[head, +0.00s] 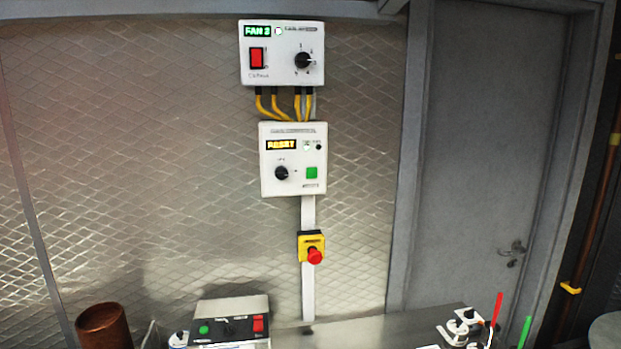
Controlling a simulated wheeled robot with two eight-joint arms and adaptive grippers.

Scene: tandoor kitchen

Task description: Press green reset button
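The box has a lit yellow display (281,145) reading "RESET" and a black knob (282,173) left of the button. Nothing covers the button. Neither of my grippers is in view.
Above hangs a second white box (282,75) reading "FAN 3", with a red switch. Below is a red emergency stop (314,256) on yellow. A metal counter (370,325) holds a switch box (228,310), a copper pot (103,328) and small items. A grey door (480,150) stands right.

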